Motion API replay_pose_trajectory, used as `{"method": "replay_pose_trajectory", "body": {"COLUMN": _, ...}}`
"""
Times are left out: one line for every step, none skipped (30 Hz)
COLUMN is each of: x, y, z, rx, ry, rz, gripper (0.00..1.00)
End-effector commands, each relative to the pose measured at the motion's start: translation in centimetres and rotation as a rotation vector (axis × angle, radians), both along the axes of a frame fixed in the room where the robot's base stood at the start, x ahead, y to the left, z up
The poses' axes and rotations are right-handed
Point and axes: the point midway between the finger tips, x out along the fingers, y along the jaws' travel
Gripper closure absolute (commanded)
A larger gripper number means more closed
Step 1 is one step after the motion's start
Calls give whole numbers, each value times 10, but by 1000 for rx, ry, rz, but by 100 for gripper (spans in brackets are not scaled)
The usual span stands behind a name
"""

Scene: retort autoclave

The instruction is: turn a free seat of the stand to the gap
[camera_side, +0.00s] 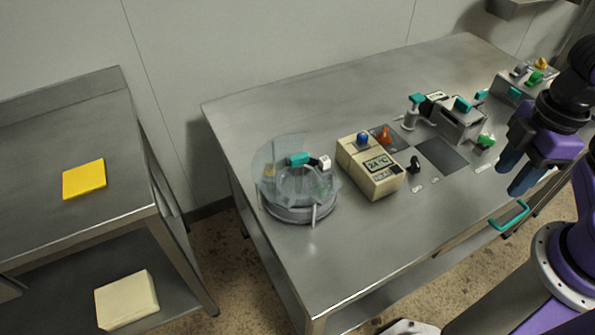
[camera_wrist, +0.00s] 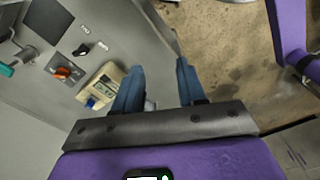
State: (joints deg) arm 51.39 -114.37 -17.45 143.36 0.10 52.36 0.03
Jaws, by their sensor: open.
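The stand (camera_side: 296,210) is a round grey turntable near the left end of the steel bench in the side view. A clear curved guard (camera_side: 268,158) stands around and over part of it. Inside or behind the guard I see a teal piece, a pale piece and a small yellow piece; which seats are free, and exactly where the gap lies, I cannot tell. A thin pale post shows at its front. My gripper (camera_side: 517,174) is open and empty above the bench's right front edge, far from the stand. Its blue fingers also show in the wrist view (camera_wrist: 157,72); the stand does not.
A beige box with a 24 °C display (camera_side: 383,164) stands right of the stand. An orange knob (camera_side: 384,135), a grey machine with teal handles (camera_side: 458,120) and green-topped parts sit farther right. A side table with a yellow pad (camera_side: 84,179) is at left. The bench's front strip is clear.

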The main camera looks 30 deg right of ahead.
Motion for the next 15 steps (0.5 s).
{"method": "replay_pose_trajectory", "body": {"x": 0, "y": 0, "z": 0, "rx": 0, "ry": 0, "rz": 0, "gripper": 60}}
{"method": "replay_pose_trajectory", "body": {"x": 0, "y": 0, "z": 0, "rx": 0, "ry": 0, "rz": 0, "gripper": 60}}
{"method": "replay_pose_trajectory", "body": {"x": 0, "y": 0, "z": 0, "rx": 0, "ry": 0, "rz": 0, "gripper": 57}}
{"method": "replay_pose_trajectory", "body": {"x": 0, "y": 0, "z": 0, "rx": 0, "ry": 0, "rz": 0, "gripper": 57}}
{"method": "replay_pose_trajectory", "body": {"x": 2, "y": 2, "z": 1, "rx": 0, "ry": 0, "rz": 2, "gripper": 57}}
{"method": "replay_pose_trajectory", "body": {"x": 4, "y": 5, "z": 2, "rx": 0, "ry": 0, "rz": 5, "gripper": 57}}
{"method": "replay_pose_trajectory", "body": {"x": 8, "y": 8, "z": 4, "rx": -1, "ry": 0, "rz": 10, "gripper": 57}}
{"method": "replay_pose_trajectory", "body": {"x": 12, "y": 13, "z": 6, "rx": -1, "ry": 0, "rz": 16, "gripper": 57}}
{"method": "replay_pose_trajectory", "body": {"x": 19, "y": 21, "z": 9, "rx": -3, "ry": -1, "rz": 28, "gripper": 57}}
{"method": "replay_pose_trajectory", "body": {"x": 27, "y": 28, "z": 12, "rx": -3, "ry": -1, "rz": 38, "gripper": 57}}
{"method": "replay_pose_trajectory", "body": {"x": 35, "y": 36, "z": 16, "rx": -5, "ry": 0, "rz": 50, "gripper": 57}}
{"method": "replay_pose_trajectory", "body": {"x": 47, "y": 49, "z": 21, "rx": -5, "ry": -2, "rz": 69, "gripper": 57}}
{"method": "replay_pose_trajectory", "body": {"x": 57, "y": 58, "z": 24, "rx": -8, "ry": -1, "rz": 85, "gripper": 57}}
{"method": "replay_pose_trajectory", "body": {"x": 68, "y": 68, "z": 28, "rx": -8, "ry": -1, "rz": 101, "gripper": 57}}
{"method": "replay_pose_trajectory", "body": {"x": 82, "y": 81, "z": 32, "rx": -11, "ry": -1, "rz": 123, "gripper": 57}}
